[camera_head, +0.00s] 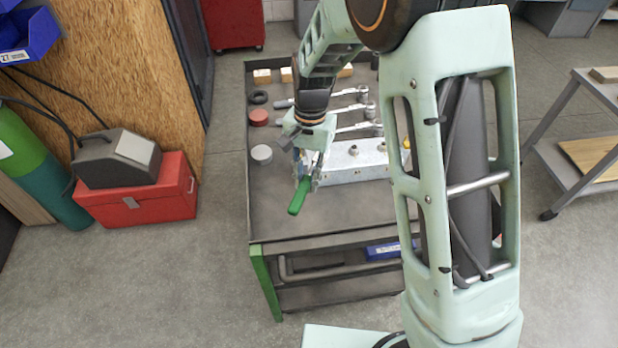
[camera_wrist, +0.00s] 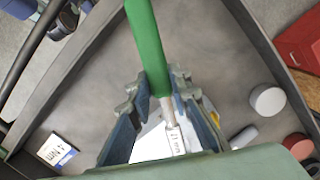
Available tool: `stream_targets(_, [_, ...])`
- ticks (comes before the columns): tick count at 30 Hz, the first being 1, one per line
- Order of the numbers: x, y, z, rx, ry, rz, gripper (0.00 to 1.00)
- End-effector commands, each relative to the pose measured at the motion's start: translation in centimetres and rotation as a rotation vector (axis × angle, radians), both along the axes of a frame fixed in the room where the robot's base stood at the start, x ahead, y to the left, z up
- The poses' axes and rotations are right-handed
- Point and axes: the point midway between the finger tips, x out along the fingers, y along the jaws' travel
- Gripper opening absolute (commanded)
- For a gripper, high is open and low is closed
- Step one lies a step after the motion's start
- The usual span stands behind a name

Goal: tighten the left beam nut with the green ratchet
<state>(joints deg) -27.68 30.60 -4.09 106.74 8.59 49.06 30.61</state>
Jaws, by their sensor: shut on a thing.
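The green ratchet's handle (camera_head: 299,197) sticks out below my gripper (camera_head: 308,172) in the head view. In the wrist view the handle (camera_wrist: 148,45) runs up from between the fingers, and its metal shank (camera_wrist: 169,112) lies between them. My gripper (camera_wrist: 165,105) is shut on the ratchet. The silver beam (camera_head: 350,172) lies on the cart top just right of my gripper. Two nuts, a middle one (camera_head: 353,149) and a right one (camera_head: 381,146), show on it. The beam's left end, its nut and the ratchet head are hidden behind my gripper.
The cart top (camera_head: 270,215) has a raised rim and is clear at front left. A grey disc (camera_head: 261,154), a red disc (camera_head: 258,117) and a black ring (camera_head: 258,97) stand along its left side. Other ratchets (camera_head: 350,110) lie behind the beam. A red toolbox (camera_head: 140,195) stands left.

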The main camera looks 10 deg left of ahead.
Motion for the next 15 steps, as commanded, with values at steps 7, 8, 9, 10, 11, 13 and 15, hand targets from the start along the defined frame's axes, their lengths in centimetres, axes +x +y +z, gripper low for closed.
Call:
stream_targets(7, [0.5,1.5,0.1,0.001,-0.001,-0.113,0.00])
stream_targets(8, [0.5,1.5,0.1,0.001,-0.001,-0.118,0.00])
stream_targets(9, [0.5,1.6,0.1,0.001,-0.001,-0.121,0.00])
stream_targets(10, [0.5,1.6,0.1,0.001,-0.001,-0.122,0.00])
stream_targets(11, [0.5,1.6,0.1,0.001,-0.001,-0.123,0.00])
stream_targets(13, [0.5,1.6,0.1,0.001,-0.001,-0.122,0.00])
stream_targets(15, [0.5,1.6,0.1,0.001,-0.001,-0.122,0.00])
